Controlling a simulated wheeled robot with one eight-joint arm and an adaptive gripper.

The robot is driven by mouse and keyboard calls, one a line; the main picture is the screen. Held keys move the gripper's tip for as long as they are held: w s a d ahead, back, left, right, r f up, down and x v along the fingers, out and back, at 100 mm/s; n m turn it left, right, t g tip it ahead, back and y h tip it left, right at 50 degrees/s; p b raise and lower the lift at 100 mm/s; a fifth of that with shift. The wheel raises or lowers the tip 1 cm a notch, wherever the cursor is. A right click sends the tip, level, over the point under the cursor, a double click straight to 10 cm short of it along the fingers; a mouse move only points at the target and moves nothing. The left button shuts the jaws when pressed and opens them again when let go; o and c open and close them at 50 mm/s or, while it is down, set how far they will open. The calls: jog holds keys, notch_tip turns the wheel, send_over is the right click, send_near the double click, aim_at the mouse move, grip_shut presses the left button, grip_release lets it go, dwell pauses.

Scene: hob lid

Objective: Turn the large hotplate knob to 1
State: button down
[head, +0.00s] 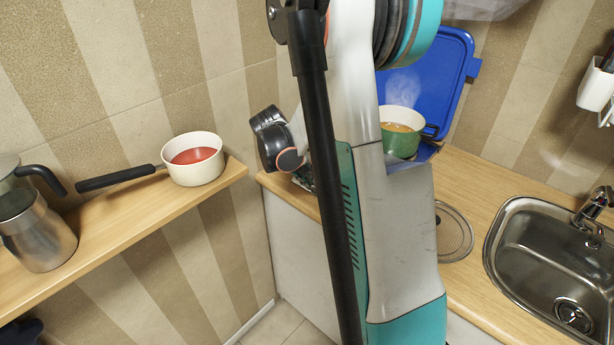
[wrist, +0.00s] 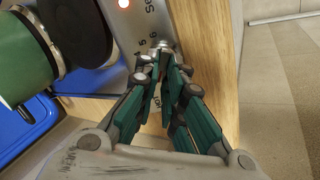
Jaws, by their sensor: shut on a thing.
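In the wrist view, my gripper (wrist: 163,62) is shut on a small silvery knob (wrist: 162,45) at the front of the hob's pale control panel (wrist: 138,28). The fingers hide most of the knob, so where it points cannot be told. A bare black hotplate (wrist: 82,28) lies left of the panel. In the head view, my arm hides the gripper, the knob and most of the hob.
A steaming green pot (head: 400,143) stands at the hob, with the raised blue lid (head: 435,85) behind; the pot also shows in the wrist view (wrist: 22,62). A sink (head: 550,260) is at right. A shelf (head: 110,225) at left holds a white saucepan (head: 193,172) and a metal jug (head: 40,240).

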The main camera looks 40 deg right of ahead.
jog(key=shift+f, duration=0.1)
dwell(0.4)
jog(key=c, duration=1.3)
grip_release()
jog(key=shift+d, duration=0.1)
jog(key=shift+c, duration=0.2)
jog(key=v, duration=1.2)
